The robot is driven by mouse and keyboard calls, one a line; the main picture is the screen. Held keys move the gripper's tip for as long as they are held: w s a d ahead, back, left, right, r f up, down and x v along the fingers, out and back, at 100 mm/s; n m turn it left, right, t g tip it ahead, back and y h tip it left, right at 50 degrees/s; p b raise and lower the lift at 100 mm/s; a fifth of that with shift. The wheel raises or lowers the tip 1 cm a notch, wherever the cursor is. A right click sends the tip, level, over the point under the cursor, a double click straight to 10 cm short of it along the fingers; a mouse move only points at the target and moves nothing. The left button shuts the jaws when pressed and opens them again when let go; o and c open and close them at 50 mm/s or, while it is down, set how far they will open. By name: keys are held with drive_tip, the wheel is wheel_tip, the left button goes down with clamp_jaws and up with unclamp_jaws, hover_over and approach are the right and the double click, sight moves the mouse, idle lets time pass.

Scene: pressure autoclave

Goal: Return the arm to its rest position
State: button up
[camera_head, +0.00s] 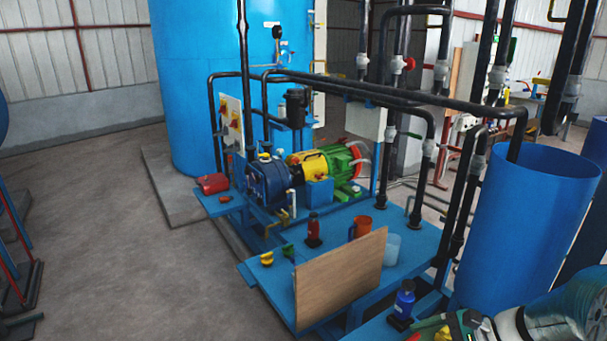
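My gripper is not visible in the head camera view, so I cannot see its fingers or whether it holds anything. Rounded grey-green and white parts (555,316) show at the bottom right corner, cut off by the picture edge. I cannot tell whether they belong to my arm or to equipment there.
A blue bench (345,216) carries a blue pump (268,180), a green motor (335,162), an orange jug (361,228) and bottles. A wooden board (340,278) stands upright at its front. A blue tank (525,225) and black pipes fill the right.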

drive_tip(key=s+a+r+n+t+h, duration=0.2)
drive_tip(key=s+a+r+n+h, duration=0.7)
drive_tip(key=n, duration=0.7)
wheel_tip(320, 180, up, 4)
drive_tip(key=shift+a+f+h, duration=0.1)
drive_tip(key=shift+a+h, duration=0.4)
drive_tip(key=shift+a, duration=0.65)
